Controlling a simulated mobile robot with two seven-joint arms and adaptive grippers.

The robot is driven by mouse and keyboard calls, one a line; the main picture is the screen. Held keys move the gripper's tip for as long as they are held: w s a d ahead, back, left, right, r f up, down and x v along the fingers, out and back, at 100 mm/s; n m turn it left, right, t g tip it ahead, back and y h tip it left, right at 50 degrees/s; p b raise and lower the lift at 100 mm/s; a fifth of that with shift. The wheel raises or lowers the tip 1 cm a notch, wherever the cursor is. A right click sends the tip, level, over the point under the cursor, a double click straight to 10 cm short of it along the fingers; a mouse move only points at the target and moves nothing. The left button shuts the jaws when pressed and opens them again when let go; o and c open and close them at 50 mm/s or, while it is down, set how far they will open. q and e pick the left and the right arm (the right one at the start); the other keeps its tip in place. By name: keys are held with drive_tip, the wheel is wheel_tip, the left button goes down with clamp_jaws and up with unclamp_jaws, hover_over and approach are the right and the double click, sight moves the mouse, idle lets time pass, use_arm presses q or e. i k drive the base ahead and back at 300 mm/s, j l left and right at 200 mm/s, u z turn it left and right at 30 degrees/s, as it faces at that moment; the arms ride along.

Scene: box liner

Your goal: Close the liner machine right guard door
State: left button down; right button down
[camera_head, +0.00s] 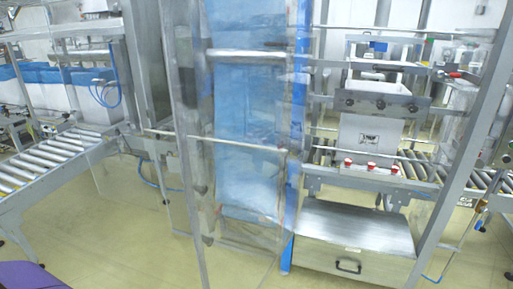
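The liner machine (365,228) stands in the middle and right of the head view, with a metal frame and a bare steel cabinet at its base. A clear guard panel with a metal frame and cross rails (245,54) stands in front of a blue liner sheet (250,120). It looks angled out from the machine, but its hinge side and exact opening angle are hard to tell. A slanted metal post (468,130) rises at the right of the machine. Neither of my grippers is in view.
A roller conveyor (45,160) runs in at the left, with blue-lined boxes (95,95) behind it. More rollers (415,168) and a white box (370,138) are inside the machine. The yellowish floor (130,235) is clear at front left.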

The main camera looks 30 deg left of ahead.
sight(283, 230)
drive_tip(key=k+j+z, duration=0.1)
drive_tip(key=j, duration=0.6)
drive_tip(key=k+j+z, duration=0.15)
drive_tip(key=j, duration=0.2)
drive_tip(key=j+z, duration=0.25)
drive_tip(key=j, duration=0.8)
drive_tip(key=i+j, duration=0.15)
drive_tip(key=j, duration=0.15)
drive_tip(key=i+j+z, duration=0.1)
drive_tip(key=j, duration=0.2)
drive_tip(key=i+j, duration=0.15)
drive_tip(key=j, duration=0.15)
drive_tip(key=k+j+u, duration=0.1)
drive_tip(key=k, duration=0.4)
